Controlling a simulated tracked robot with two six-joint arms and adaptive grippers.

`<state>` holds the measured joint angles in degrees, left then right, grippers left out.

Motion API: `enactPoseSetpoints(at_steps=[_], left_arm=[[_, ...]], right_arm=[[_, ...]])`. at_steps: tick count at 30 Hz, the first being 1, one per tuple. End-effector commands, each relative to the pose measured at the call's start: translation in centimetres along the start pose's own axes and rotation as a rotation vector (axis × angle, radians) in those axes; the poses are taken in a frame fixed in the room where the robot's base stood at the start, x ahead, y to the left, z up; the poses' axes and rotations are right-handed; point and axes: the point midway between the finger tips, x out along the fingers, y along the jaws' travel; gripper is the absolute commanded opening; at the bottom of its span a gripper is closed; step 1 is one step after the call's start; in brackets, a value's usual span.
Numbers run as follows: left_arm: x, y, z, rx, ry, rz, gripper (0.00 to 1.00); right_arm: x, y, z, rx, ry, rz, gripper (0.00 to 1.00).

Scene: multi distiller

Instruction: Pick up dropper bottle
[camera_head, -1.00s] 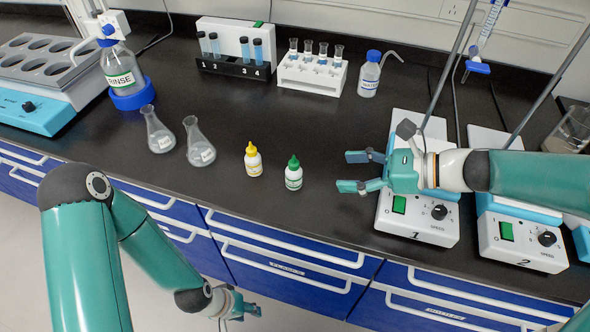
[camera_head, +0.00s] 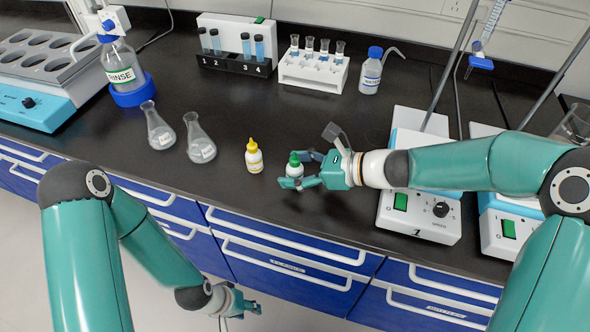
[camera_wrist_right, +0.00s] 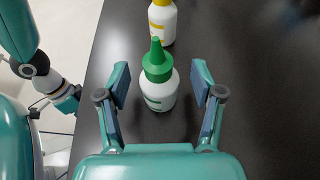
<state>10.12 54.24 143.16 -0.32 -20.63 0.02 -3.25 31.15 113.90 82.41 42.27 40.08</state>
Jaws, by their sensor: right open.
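A white dropper bottle with a green cap (camera_head: 294,168) stands upright on the black bench. It also shows in the right wrist view (camera_wrist_right: 159,90). A similar bottle with a yellow cap (camera_head: 254,158) stands to its left, and its lower part shows at the top of the wrist view (camera_wrist_right: 161,22). My right gripper (camera_head: 303,169) is open, with its fingers on either side of the green-capped bottle. In the wrist view a gap shows between each finger and the bottle. My left gripper (camera_head: 252,308) hangs low in front of the drawers, away from the bottles; its jaw state is unclear.
Two conical flasks (camera_head: 200,141) stand left of the bottles. A tube rack (camera_head: 313,75) and a wash bottle (camera_head: 370,72) stand at the back. A stirrer marked 1 (camera_head: 422,218) lies under my right arm.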

Motion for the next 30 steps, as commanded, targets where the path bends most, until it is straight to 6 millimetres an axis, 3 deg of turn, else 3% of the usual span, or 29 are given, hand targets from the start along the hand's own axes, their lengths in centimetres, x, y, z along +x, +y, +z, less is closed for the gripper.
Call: enactPoseSetpoints(at_steps=[7,16,30], left_arm=[[0.00,0.00,0.01,0.000,0.000,0.000,0.40],[0.00,0.00,0.01,0.000,0.000,0.000,0.40],[-0.09,0.03,0.00,0.000,0.000,0.000,0.40]], right_arm=[[0.17,-0.03,0.02,-0.001,0.000,-0.001,0.67],[0.15,-0.02,0.01,0.000,0.000,-0.001,0.17],[0.02,-0.02,0.37,-0.002,-0.001,-0.001,0.16]])
